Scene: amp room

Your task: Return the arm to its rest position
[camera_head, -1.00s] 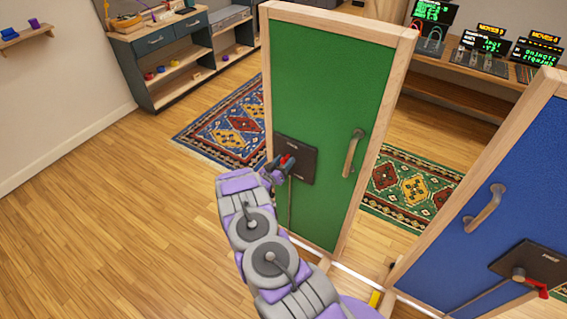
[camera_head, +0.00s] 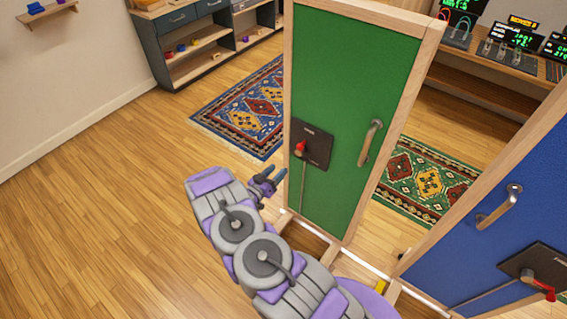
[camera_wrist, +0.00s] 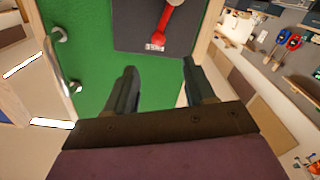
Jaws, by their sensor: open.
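My gripper (camera_head: 269,180) is open and empty at the end of my purple and grey arm. It is to the left of the green door panel (camera_head: 345,85) and apart from its lever. The black plate (camera_head: 318,150) on the green panel carries a red lever (camera_head: 300,147). In the wrist view my two fingers (camera_wrist: 160,92) are spread in front of the green panel (camera_wrist: 100,60), with the red lever (camera_wrist: 172,22) beyond them. Nothing is between the fingers.
A blue panel (camera_head: 520,165) with its own handle and red lever stands at the right. Wooden framing (camera_head: 305,237) lies at the green panel's base. A shelf unit (camera_head: 195,45) stands at the back left. The wooden floor (camera_head: 100,200) at the left is clear.

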